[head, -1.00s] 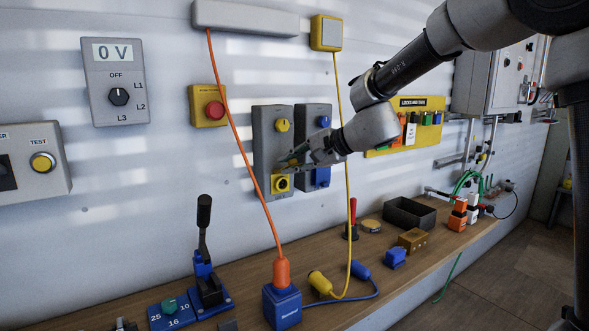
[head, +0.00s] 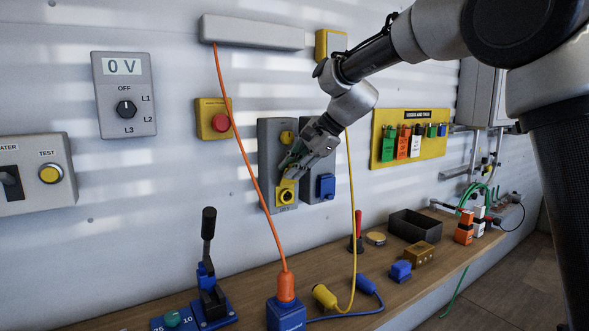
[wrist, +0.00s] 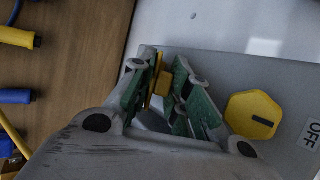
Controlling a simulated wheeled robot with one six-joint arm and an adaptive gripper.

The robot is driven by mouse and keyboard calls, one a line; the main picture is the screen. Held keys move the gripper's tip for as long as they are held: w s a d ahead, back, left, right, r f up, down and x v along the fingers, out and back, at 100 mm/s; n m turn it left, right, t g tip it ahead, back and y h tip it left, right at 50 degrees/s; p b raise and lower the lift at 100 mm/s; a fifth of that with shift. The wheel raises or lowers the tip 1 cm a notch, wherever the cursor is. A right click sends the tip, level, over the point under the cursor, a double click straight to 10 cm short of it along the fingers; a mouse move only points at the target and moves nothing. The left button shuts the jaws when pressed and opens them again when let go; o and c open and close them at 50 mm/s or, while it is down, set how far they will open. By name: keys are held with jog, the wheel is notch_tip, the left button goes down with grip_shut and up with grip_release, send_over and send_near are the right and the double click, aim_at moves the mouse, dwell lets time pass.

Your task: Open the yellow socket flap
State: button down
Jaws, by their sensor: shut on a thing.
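The yellow socket (head: 286,197), with a dark ring in its face, sits low on a grey wall box (head: 268,170). My gripper (head: 289,172) is just above it at the box. In the wrist view, my gripper's green-padded fingers (wrist: 168,92) are shut on the yellow flap (wrist: 158,78), which shows as a thin edge-on plate with a small block beside it. The fingers hide part of the flap. A yellow knob (wrist: 254,116) on the same box is beside the right finger, near an OFF label; it also shows in the head view (head: 287,137).
A similar box with a blue socket (head: 325,186) is just right, partly behind my arm. An orange cable (head: 246,160) hangs left of the grey box, a yellow cable (head: 352,230) right. The wooden bench (head: 250,270) below carries plugs and several other items.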

jog(key=shift+a+r, duration=0.1)
jog(key=shift+r, duration=0.05)
jog(key=c, duration=1.4)
grip_release()
jog(key=shift+c, duration=0.2)
jog(key=v, duration=1.1)
jog(key=shift+d+r, duration=0.25)
jog(key=shift+d, duration=0.05)
